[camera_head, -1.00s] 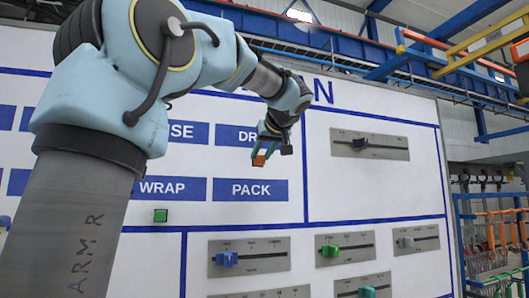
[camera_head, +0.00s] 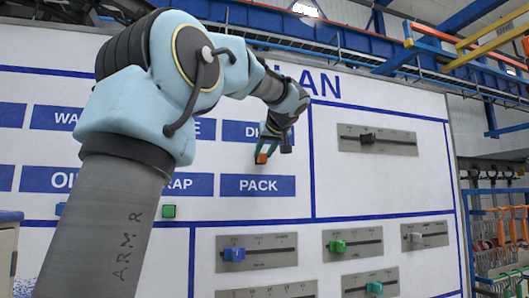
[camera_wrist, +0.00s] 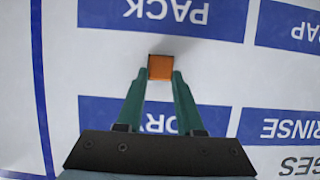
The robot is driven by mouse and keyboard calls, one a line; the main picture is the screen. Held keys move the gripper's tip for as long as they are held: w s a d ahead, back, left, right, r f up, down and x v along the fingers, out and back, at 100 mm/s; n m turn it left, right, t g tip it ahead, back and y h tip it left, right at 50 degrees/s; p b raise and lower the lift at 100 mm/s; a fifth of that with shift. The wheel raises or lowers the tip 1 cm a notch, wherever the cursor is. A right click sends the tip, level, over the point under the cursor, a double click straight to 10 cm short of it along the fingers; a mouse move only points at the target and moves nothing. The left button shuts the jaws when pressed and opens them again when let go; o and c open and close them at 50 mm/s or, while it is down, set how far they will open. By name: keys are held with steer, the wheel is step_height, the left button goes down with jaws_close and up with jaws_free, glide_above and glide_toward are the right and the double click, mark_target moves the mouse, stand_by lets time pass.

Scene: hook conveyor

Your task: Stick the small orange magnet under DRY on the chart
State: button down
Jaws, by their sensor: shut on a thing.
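The small orange magnet (camera_head: 261,158) is between the fingertips of my gripper (camera_head: 264,150), in front of the chart. In the wrist view the orange magnet (camera_wrist: 160,67) sits at the tips of my gripper (camera_wrist: 160,78), which is shut on it. The DRY label (camera_head: 236,131) is partly hidden behind my gripper; in the wrist view the DRY label (camera_wrist: 215,120) shows upside down behind the fingers. The magnet is over the white strip between DRY and the PACK label (camera_head: 258,185). I cannot tell whether it touches the chart (camera_head: 330,195).
A green magnet (camera_head: 168,211) is under WRAP and a blue one (camera_head: 60,209) is farther left. Slider panels (camera_head: 257,252) are on the lower board, and another slider panel (camera_head: 377,140) is at upper right. Racks with hanging hooks (camera_head: 497,235) stand at the right.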

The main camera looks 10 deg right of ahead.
steer(key=shift+w, duration=0.35)
stand_by(0.6)
steer(key=shift+c, duration=2.3)
jaws_free()
steer(key=b+v, duration=0.2)
steer(key=v, duration=0.9)
